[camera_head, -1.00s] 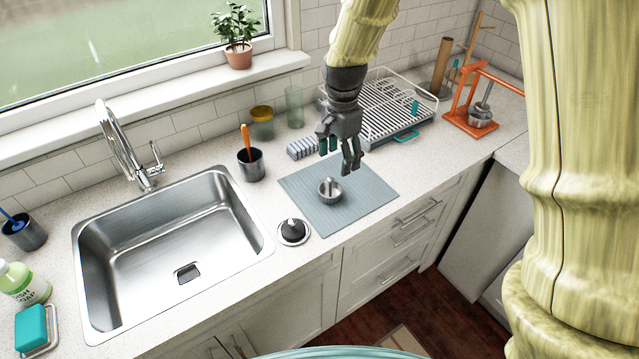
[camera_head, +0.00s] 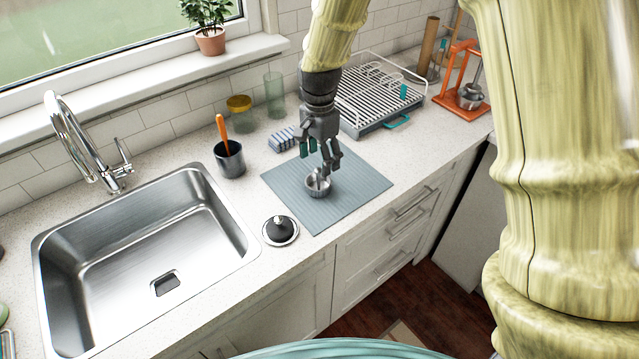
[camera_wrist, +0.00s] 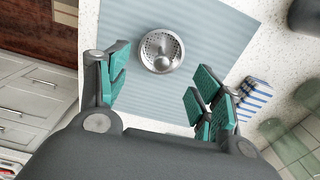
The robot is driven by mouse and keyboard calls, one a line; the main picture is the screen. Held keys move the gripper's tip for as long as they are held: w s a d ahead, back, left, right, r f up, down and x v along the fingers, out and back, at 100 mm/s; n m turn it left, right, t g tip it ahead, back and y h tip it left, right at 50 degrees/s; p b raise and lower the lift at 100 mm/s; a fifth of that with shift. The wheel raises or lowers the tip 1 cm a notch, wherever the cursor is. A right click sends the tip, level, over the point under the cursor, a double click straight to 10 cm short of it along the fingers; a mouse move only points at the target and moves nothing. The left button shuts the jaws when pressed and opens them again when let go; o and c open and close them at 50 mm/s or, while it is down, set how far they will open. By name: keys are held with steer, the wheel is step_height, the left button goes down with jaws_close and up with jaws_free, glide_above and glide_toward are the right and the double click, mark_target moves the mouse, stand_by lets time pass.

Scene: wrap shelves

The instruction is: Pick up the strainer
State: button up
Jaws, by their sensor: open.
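The strainer (camera_head: 317,186) is a small round metal cup with an upright post in its middle. It rests on the blue-grey ribbed mat (camera_head: 345,205) on the counter. In the wrist view the strainer (camera_wrist: 161,50) shows its perforated inside, ahead of the fingertips and between the lines of the two fingers. My gripper (camera_head: 320,160) is open and points down just above the strainer in the head view. In the wrist view the teal finger pads of my gripper (camera_wrist: 160,92) are wide apart with nothing between them. I cannot tell the exact height gap.
A black-knobbed sink stopper (camera_head: 280,229) lies left of the mat beside the sink (camera_head: 150,265). A striped sponge (camera_head: 282,139) and a dark cup with an orange handle (camera_head: 229,160) stand behind. A dish rack (camera_head: 385,100) is at the back right.

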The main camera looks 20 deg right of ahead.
mark_target(319, 173)
step_height(319, 173, down, 2)
steer(key=shift+a+f, duration=0.1)
steer(key=shift+f+p, duration=1.55)
steer(key=shift+f, duration=1.55)
steer(key=c, duration=0.7)
